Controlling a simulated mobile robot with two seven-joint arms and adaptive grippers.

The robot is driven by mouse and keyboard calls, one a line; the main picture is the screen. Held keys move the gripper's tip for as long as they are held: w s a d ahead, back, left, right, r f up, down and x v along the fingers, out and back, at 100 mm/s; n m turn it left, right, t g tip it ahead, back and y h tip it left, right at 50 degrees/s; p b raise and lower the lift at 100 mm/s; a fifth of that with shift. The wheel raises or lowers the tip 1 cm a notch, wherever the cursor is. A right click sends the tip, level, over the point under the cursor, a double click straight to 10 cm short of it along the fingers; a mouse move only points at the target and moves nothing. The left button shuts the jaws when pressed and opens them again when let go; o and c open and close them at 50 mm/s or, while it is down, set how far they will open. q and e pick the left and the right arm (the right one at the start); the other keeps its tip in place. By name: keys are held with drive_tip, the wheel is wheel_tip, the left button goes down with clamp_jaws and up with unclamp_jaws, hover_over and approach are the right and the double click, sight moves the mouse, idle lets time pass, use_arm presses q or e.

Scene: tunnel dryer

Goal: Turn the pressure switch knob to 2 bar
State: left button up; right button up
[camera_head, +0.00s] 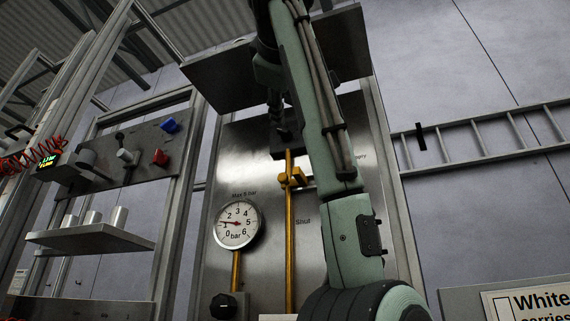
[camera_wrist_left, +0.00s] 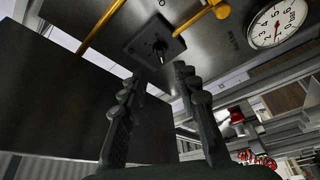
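The pressure switch is a dark square box (camera_head: 287,147) at the top of the yellow pipe on the steel panel. In the left wrist view its black knob (camera_wrist_left: 159,47) sticks out of the box face (camera_wrist_left: 143,42); no scale marks are readable. My left gripper (camera_wrist_left: 158,74) is open and empty. The knob lies ahead of the gap between its fingertips, apparently not between them. In the head view the gripper (camera_head: 277,106) is small and partly hidden by my arm, just above the box. My right gripper is not in view.
A yellow valve (camera_head: 293,178) sits below the switch. A dark overhanging plate (camera_head: 218,80) is close to my gripper. A black knob (camera_head: 223,306) is at the panel's bottom.

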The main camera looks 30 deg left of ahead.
use_arm(q)
drive_tip(key=shift+v, duration=1.35)
